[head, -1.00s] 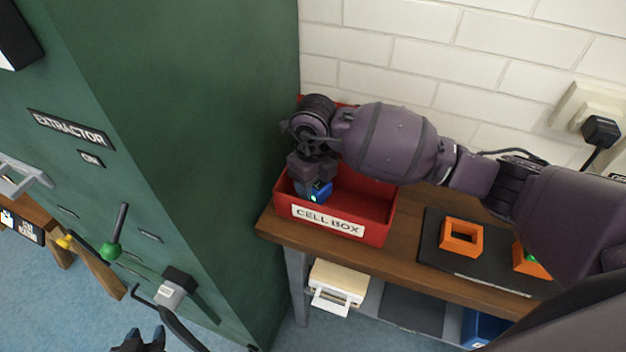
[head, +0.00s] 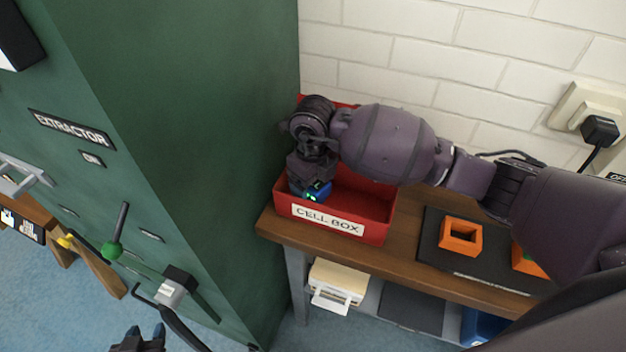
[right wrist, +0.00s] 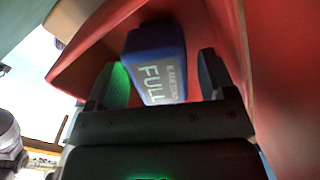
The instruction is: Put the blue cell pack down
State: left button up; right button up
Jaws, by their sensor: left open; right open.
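The blue cell pack (head: 318,191) is in the left end of the red cell box (head: 375,208), with green lights showing on it. My right gripper (head: 309,180) reaches down into the box over the pack and hides much of it. In the right wrist view the pack (right wrist: 155,65) shows its "FULL" label and sits between the two fingers of the open right gripper (right wrist: 162,78). A gap shows beside the right-hand finger. Whether the pack rests on the box floor is hidden. My left gripper (head: 138,340) is open and empty at the bottom edge, far from the box.
The box stands on a wooden bench (head: 410,255) against the green extractor cabinet (head: 190,150). A black mat with an orange square holder (head: 461,237) lies to the right, partly covered by my right arm. The right half of the box looks empty.

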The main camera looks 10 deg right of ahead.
notch_tip(320, 180, up, 12)
jog(key=shift+b, duration=0.4)
dwell(0.5)
